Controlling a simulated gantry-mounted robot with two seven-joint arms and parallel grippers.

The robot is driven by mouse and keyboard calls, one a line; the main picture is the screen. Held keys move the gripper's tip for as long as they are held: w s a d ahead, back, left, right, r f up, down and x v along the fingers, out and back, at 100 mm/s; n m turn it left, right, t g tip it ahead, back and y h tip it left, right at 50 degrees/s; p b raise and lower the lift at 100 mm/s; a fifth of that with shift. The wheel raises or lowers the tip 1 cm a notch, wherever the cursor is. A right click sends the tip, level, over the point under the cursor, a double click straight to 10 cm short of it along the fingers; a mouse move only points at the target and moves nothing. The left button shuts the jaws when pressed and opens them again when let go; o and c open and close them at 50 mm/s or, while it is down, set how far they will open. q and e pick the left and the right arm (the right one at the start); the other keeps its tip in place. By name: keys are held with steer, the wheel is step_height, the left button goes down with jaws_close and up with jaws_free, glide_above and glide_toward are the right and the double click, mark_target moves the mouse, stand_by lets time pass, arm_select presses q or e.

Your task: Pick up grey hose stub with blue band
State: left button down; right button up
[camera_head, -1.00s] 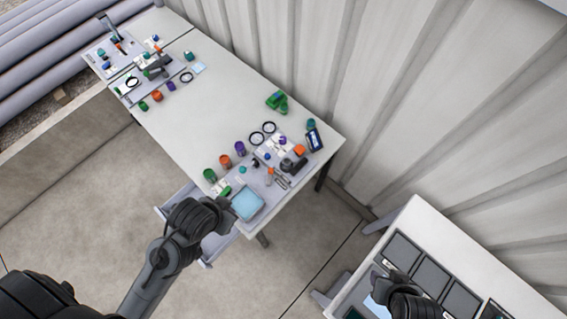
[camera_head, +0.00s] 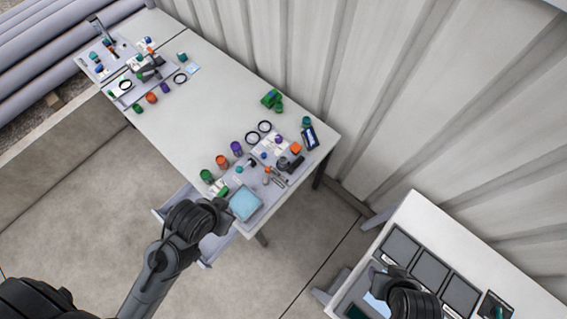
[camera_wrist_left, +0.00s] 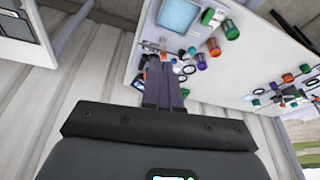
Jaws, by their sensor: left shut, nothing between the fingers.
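A grey hose stub with a blue band cannot be made out for certain among the small parts at the near end of the long table (camera_head: 190,125). My left gripper (camera_head: 226,222) is at that table's near edge, beside the light-blue tray (camera_head: 245,203). In the left wrist view its dark fingers (camera_wrist_left: 164,88) are together, with nothing between them, and partly cover the parts area. My right gripper (camera_head: 378,280) is over the second table at lower right; its fingers are too small to read.
Green (camera_head: 207,176), orange (camera_head: 222,161) and purple (camera_head: 237,148) cylinders stand by the parts. Two black rings (camera_head: 252,138) and a green object (camera_head: 271,98) lie farther back. The table's middle is mostly clear. Dark panels (camera_head: 430,270) cover the second table. A corrugated wall runs behind.

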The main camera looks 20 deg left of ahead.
arm_select(q)
steer(key=c, duration=1.8)
jaws_free()
steer(key=o, duration=0.9)
steer(key=shift+o, duration=0.2)
